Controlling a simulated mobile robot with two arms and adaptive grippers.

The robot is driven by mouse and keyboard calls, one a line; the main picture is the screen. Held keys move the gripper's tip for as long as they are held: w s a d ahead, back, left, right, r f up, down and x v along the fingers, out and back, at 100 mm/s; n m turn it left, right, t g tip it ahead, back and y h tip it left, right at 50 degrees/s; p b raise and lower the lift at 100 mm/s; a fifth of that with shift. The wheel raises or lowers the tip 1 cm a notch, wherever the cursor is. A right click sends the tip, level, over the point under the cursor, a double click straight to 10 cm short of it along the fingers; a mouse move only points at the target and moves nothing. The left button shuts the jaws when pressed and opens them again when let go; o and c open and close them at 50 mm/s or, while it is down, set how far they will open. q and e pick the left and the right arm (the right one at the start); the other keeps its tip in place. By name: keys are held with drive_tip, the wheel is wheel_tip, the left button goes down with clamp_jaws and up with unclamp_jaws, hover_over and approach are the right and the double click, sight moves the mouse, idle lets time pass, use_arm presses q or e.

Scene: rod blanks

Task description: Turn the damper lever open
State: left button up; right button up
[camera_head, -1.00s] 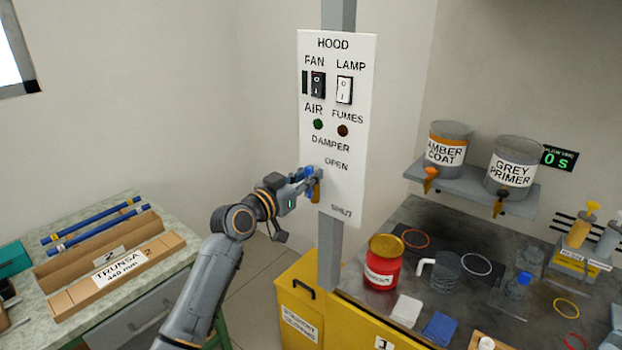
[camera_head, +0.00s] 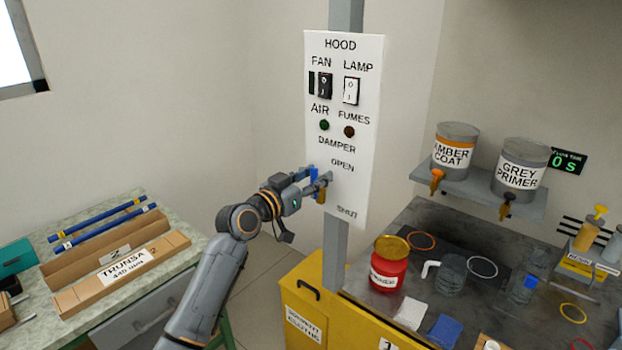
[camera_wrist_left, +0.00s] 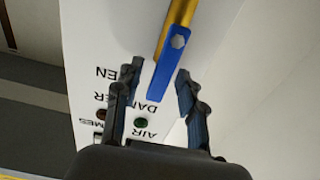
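The damper lever has a blue arm (camera_wrist_left: 169,65) with a hex bolt and a brass-yellow part (camera_wrist_left: 180,15). It sits on the white hood panel (camera_head: 345,210), below the DAMPER and OPEN labels, its yellow end (camera_head: 321,195) hanging down toward the SHUT label. My left gripper (camera_head: 320,175) is at the lever, in front of the panel. In the left wrist view its fingers (camera_wrist_left: 160,70) are spread, with the blue end between them and a gap on each side. Part of the lever is hidden behind the fingers in the head view. My right gripper is not in view.
The panel also carries a fan switch (camera_head: 325,86), a lamp switch (camera_head: 351,91) and two indicator lights. It hangs on a grey post (camera_head: 334,270). A yellow cabinet (camera_head: 300,292) and a red tin (camera_head: 388,277) stand below. A bench with cartons (camera_head: 122,272) is at left.

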use_arm(q)
drive_tip(key=v, duration=1.2)
drive_tip(key=shift+f, duration=0.1)
drive_tip(key=a+f+n+g+y, duration=0.1)
drive_tip(key=a+f+n+y, duration=0.15)
drive_tip(key=f, duration=1.15)
drive_tip(key=a+f+n+g+y, duration=0.1)
drive_tip(key=a+f+n+y, duration=0.15)
drive_tip(key=f, duration=1.05)
drive_tip(key=s+a+f+g+y, duration=0.2)
drive_tip(key=s+f, duration=0.3)
drive_tip(key=f, duration=0.7)
drive_tip(key=s+a+f+g+y, duration=0.1)
drive_tip(key=s+a+f+g, duration=0.15)
drive_tip(key=s+f, duration=0.6)
drive_tip(key=s+a+f+g+y+b, duration=0.1)
drive_tip(key=s+a+f+g+y, duration=0.15)
drive_tip(key=s+f, duration=1.55)
drive_tip(key=s+f+g, duration=0.2)
drive_tip(key=s+f, duration=0.2)
drive_tip(key=s, duration=0.8)
drive_tip(key=s+a+f+g, duration=0.1)
drive_tip(key=s+f, duration=0.4)
drive_tip(key=s, duration=0.7)
drive_tip(key=shift+s+g, duration=0.4)
drive_tip(key=shift+g, duration=0.4)
drive_tip(key=shift+w, duration=0.1)
drive_tip(key=shift+c, duration=0.2)
